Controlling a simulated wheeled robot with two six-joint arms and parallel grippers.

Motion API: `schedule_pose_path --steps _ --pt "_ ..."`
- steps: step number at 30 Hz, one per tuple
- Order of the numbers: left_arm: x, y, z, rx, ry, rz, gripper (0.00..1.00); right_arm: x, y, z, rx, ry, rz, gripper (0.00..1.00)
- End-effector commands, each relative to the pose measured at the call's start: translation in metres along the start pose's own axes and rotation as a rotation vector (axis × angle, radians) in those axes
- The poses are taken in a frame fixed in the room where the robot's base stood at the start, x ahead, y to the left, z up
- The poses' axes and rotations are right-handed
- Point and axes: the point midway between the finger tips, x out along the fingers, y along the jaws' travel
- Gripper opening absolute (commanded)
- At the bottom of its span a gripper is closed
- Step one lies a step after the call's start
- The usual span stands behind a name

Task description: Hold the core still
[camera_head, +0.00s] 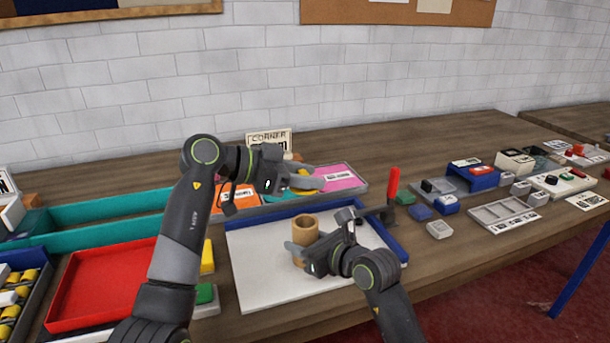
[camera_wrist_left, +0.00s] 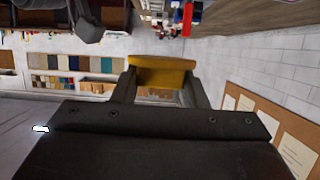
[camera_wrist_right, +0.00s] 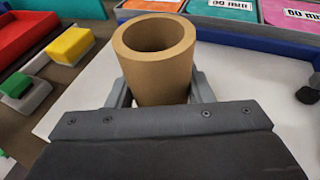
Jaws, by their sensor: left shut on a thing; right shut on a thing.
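The core is a brown cardboard tube (camera_head: 305,229) standing upright on the white board (camera_head: 262,286). My right gripper (camera_head: 303,256) is shut on the lower part of the core. In the right wrist view the core (camera_wrist_right: 155,62) sits between the two fingers, its hollow open end facing up. My left gripper (camera_head: 308,181) is above and behind the core, apart from it. It is shut on a yellow piece (camera_wrist_left: 162,75), which shows between its fingers in the left wrist view. In the head view the yellow piece is largely hidden by the gripper.
A blue tray edge (camera_head: 391,239) surrounds the board's back and right. A red-handled tool (camera_head: 393,186) stands behind it. Pink (camera_head: 341,178) and orange (camera_head: 237,196) bins lie at the back. A red tray (camera_head: 100,281) and yellow block (camera_head: 207,256) are at left.

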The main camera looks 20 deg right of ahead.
Motion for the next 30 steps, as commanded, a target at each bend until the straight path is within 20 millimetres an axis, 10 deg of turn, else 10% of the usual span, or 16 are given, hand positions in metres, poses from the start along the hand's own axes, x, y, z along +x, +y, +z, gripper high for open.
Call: schedule_pose_path --steps 6,17,30 --pt "0.000 0.000 0.000 0.000 0.000 0.000 0.16 0.000 0.000 0.000 0.000 0.000 0.000 0.72" --pt "0.000 0.000 0.000 0.000 0.000 0.000 0.16 -0.004 0.000 0.000 -0.001 -0.001 -0.001 0.72" --pt "0.000 0.000 0.000 0.000 0.000 0.000 0.16 -0.079 -0.001 -0.001 -0.006 0.001 -0.003 0.72"
